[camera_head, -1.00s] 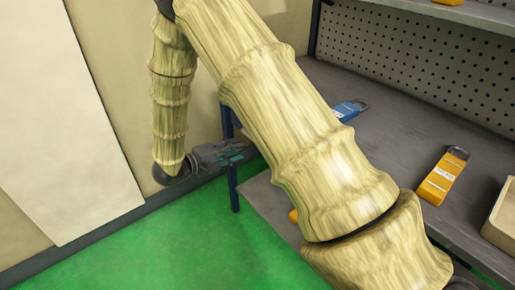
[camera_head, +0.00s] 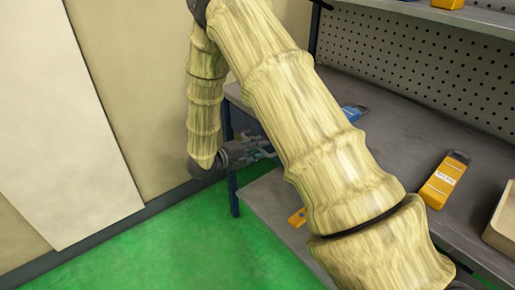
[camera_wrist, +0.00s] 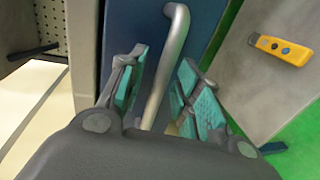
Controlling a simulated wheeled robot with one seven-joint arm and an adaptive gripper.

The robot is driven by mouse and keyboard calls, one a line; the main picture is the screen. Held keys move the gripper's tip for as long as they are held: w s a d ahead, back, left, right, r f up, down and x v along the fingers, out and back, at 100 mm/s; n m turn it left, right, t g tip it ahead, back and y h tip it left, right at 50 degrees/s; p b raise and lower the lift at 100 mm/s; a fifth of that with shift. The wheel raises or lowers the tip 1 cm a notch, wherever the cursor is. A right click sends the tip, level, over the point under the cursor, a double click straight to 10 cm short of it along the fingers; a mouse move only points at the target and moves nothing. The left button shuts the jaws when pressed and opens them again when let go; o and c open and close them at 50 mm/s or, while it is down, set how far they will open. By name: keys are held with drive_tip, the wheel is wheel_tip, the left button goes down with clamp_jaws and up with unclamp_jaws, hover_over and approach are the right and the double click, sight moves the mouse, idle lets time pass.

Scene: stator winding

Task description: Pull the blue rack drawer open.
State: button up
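In the wrist view, the blue drawer front (camera_wrist: 206,22) carries a grey curved bar handle (camera_wrist: 172,62). My gripper (camera_wrist: 162,84) has its teal-padded fingers on either side of the handle, with the bar running between them. A gap shows between the left finger and the bar; the right finger lies close to it, and contact cannot be made out. The fingers are apart. In the head view my gripper (camera_head: 258,150) is at the left end of the grey workbench, partly covered by my arm, and the drawer is hidden there.
The workbench top (camera_head: 400,140) holds a blue tool (camera_head: 352,112), a yellow tool (camera_head: 445,180) and a beige box (camera_head: 502,222). Another yellow tool (camera_head: 298,217) lies on the lower shelf. A wall panel (camera_head: 62,120) stands at left. Green floor (camera_head: 170,245) is clear in front.

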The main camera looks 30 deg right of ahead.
clamp_jaws()
